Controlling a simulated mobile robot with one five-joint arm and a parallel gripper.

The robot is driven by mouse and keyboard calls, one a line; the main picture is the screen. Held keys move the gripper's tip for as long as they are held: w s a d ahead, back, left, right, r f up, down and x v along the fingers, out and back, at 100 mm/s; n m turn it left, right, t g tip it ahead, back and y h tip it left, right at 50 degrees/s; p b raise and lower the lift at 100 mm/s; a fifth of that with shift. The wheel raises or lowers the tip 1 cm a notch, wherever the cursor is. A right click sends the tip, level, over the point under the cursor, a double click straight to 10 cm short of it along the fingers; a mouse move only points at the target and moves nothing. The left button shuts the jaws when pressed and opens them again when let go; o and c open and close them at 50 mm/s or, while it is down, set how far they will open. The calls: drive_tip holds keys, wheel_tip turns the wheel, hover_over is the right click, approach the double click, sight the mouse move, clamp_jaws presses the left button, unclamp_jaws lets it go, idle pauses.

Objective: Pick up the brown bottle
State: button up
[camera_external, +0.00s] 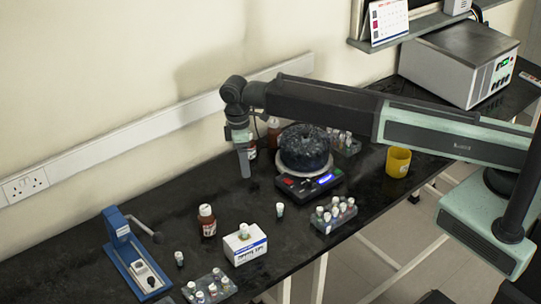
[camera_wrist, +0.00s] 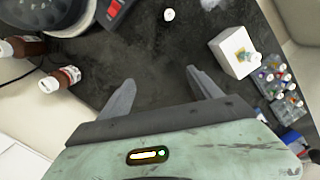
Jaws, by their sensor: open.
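Brown bottles with white labels show in the external view. One brown bottle (camera_external: 207,224) stands upright beside the white box, left of my gripper (camera_external: 243,172). Two more, one at the back (camera_external: 274,132) and one partly hidden by my gripper (camera_external: 253,152), stand by the scale near the wall. In the wrist view, two brown bottles (camera_wrist: 64,79) (camera_wrist: 22,47) lie at the left edge, outside my fingers. My gripper (camera_wrist: 160,82) is open and empty, pointing down above the black bench. The bottle by the box is not visible in the wrist view.
A scale (camera_external: 312,184) carries a dark round vessel (camera_external: 304,148) right of my gripper. A white box (camera_external: 245,247), vial racks (camera_external: 335,216) and a blue device (camera_external: 130,250) stand in front. A yellow cup (camera_external: 398,162) is farther right. Bare bench (camera_wrist: 155,55) lies between my fingers.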

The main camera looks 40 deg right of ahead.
sight(206, 211)
drive_tip(key=a+f+m+b, duration=0.1)
drive_tip(key=a+f+b, duration=0.1)
drive_tip(key=a, duration=0.3)
drive_tip(key=s+a+f+m+b, duration=0.1)
drive_tip(key=a+f+b, duration=0.2)
drive_tip(key=a, duration=0.2)
drive_tip(key=s+a+f+m+b, duration=0.1)
drive_tip(key=a+f+b, duration=0.1)
drive_tip(key=a, duration=0.3)
drive_tip(key=shift+s+a+f+t+y+b, duration=0.1)
drive_tip(key=shift+s+f+t+y+b, duration=0.1)
drive_tip(key=shift+f, duration=0.25)
drive_tip(key=shift+s+a+f+t+y+b, duration=0.1)
drive_tip(key=shift+f+t, duration=0.1)
drive_tip(key=shift+f, duration=0.2)
drive_tip(key=shift+a, duration=0.1)
wheel_tip(206, 211, down, 3)
drive_tip(key=b, duration=0.2)
drive_tip(key=shift+r+b, duration=0.15)
drive_tip(key=shift+b, duration=0.15)
drive_tip(key=shift+w+r, duration=0.1)
drive_tip(key=f+b, duration=0.3)
drive_tip(key=w+f+b, duration=0.1)
drive_tip(key=f+b, duration=0.1)
drive_tip(key=shift+a+f, duration=0.2)
drive_tip(key=shift+r, duration=0.2)
drive_tip(key=shift+c, duration=0.5)
clamp_jaws()
